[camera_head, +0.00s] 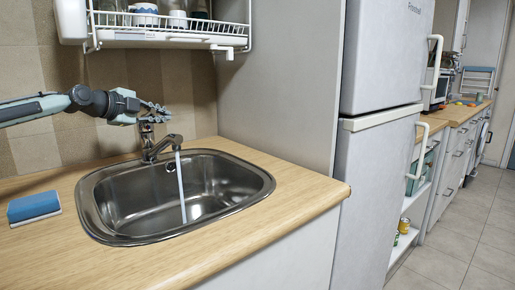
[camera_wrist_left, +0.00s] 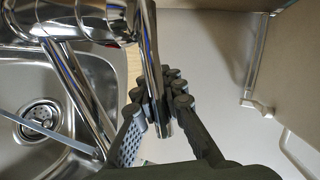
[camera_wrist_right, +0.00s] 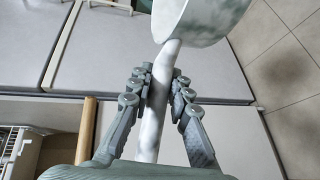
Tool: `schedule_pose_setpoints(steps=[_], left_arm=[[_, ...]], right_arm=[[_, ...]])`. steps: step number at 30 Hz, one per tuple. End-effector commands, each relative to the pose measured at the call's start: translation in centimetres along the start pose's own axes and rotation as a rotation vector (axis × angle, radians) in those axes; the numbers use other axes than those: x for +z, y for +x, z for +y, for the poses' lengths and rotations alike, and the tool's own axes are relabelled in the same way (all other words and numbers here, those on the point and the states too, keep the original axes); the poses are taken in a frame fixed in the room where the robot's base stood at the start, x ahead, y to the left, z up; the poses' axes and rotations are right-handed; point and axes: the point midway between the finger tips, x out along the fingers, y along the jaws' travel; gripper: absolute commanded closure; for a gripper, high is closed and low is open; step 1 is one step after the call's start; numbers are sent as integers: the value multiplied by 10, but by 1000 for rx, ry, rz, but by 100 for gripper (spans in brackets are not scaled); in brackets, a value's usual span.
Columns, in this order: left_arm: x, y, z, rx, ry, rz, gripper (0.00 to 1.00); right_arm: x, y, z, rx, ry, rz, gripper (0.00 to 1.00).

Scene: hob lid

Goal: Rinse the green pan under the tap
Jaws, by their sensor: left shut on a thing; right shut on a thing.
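The metal tap (camera_head: 150,145) stands behind the sink (camera_head: 100,215), and a thin stream of water (camera_head: 181,185) runs from its spout into the basin. My left gripper (camera_head: 154,112) is at the top of the tap. In the left wrist view its fingers (camera_wrist_left: 160,100) are closed around the tap's upright lever (camera_wrist_left: 152,60). In the right wrist view my right gripper (camera_wrist_right: 158,92) is shut on the pale handle of the green pan (camera_wrist_right: 207,22). The pan is partly cut off at the top there, and it does not show in the head view. It is away from the water.
A blue and white sponge (camera_head: 34,207) lies on the wooden counter (camera_head: 265,222) left of the sink. A dish rack (camera_head: 170,38) hangs above. A tall fridge (camera_head: 375,150) stands right of the counter. The basin is empty apart from the water.

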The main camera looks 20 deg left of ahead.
Motion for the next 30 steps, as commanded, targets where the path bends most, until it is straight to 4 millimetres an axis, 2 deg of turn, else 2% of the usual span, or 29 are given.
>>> schedule_pose_setpoints(steps=[7, 8, 9, 14, 23, 30], left_arm=[[0, 0, -1, 2, -5, 2, 100], [0, 0, -1, 2, -5, 2, 91], [0, 0, -1, 2, -5, 2, 86], [0, 0, -1, 2, -4, 1, 67], [0, -1, -1, 1, -4, 2, 67], [0, -21, -3, -4, -6, 4, 67]], right_arm=[[0, 0, 3, 6, -2, 0, 100], [0, 0, 3, 6, -2, 0, 100], [0, 0, 3, 6, -2, 0, 100], [0, 0, 3, 6, -2, 0, 100], [0, 0, 3, 6, -2, 0, 100], [0, 0, 3, 6, -2, 0, 100]])
